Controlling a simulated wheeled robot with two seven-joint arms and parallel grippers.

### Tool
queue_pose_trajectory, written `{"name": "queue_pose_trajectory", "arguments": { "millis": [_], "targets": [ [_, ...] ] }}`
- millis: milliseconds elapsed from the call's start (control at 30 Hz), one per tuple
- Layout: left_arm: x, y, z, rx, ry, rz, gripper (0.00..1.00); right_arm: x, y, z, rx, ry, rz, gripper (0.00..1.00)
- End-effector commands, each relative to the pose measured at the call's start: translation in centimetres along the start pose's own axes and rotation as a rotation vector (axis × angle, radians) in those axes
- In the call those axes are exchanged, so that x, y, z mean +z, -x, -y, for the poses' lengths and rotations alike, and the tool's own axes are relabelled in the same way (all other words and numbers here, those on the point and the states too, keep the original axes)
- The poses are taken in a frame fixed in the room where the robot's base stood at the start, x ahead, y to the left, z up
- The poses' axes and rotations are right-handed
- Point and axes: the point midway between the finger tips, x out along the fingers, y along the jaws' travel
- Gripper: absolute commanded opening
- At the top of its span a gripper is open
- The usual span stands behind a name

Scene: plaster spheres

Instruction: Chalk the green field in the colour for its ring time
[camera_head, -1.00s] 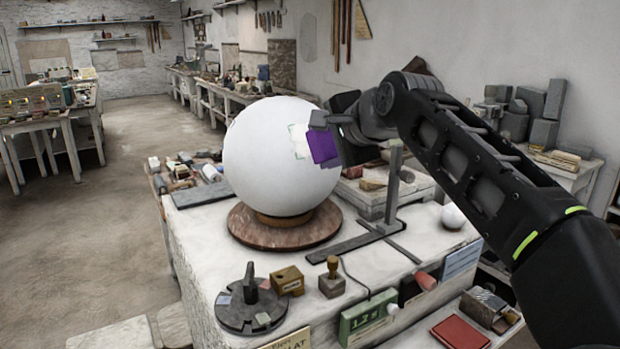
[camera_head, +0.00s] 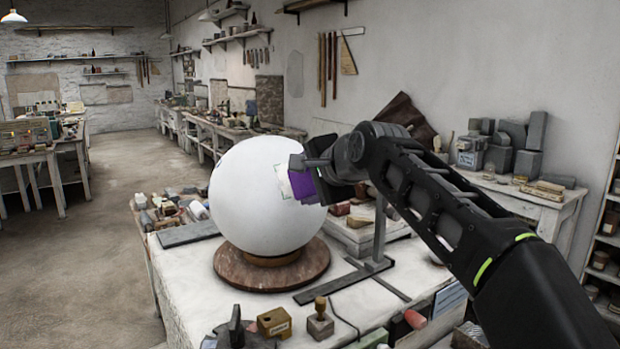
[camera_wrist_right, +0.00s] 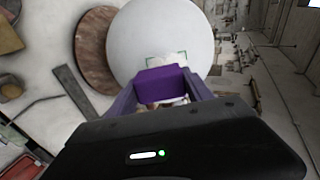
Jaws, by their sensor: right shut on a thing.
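The large white plaster sphere (camera_head: 250,205) sits on a round reddish-brown base (camera_head: 232,272) on the white table. The green field is a patch with thin green corner lines (camera_head: 281,181) on the sphere's right side. It also shows in the right wrist view (camera_wrist_right: 166,56), partly hidden behind the purple block. My right gripper (camera_head: 308,178) is shut on the purple block (camera_head: 300,187), held at the sphere's right side over the field's edge. I cannot tell whether the block touches the plaster. A green box (camera_head: 372,340) is cut off at the bottom edge. My left gripper is not in view.
A dark metal stand (camera_head: 379,235) rises right of the sphere. A small wooden box (camera_head: 274,321) and a stamp with a knob (camera_head: 320,320) stand at the front. Small blocks and rolls (camera_head: 175,212) lie left of the sphere. The white tabletop (camera_head: 190,285) is clear at front left.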

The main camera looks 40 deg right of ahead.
Motion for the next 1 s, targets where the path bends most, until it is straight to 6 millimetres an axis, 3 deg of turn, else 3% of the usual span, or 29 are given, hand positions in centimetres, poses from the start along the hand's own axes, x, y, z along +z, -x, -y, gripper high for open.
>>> {"name": "queue_pose_trajectory", "arguments": {
  "millis": [200, 1000],
  "targets": [
    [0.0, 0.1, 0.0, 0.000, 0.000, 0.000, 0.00, 0.0, -1.2, 0.1, -0.002, 0.000, -0.001, 0.12],
    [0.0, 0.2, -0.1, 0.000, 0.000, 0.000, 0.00, 0.0, -2.6, 0.1, -0.002, 0.000, -0.001, 0.12]
  ]
}}
